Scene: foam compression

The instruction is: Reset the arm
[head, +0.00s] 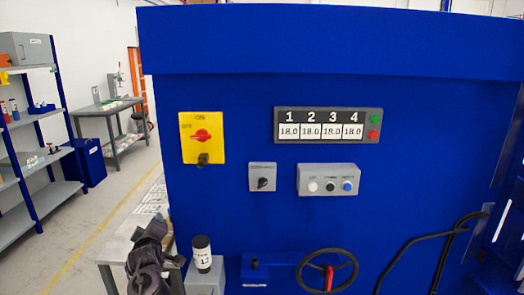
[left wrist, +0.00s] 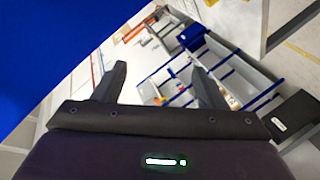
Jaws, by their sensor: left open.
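My left gripper shows in the left wrist view (left wrist: 158,85) with its two dark fingers spread apart and nothing between them. In the head view, dark parts of my left arm (head: 150,255) stand at the lower left, beside the blue machine (head: 230,220); the fingertips cannot be made out clearly there. My right arm and gripper are not in either view.
The machine's front has a yellow switch plate with a red knob (head: 202,136), a display (head: 320,125), a button box (head: 328,180) and a handwheel (head: 327,272). A dark-capped container (head: 202,254) stands at its lower left.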

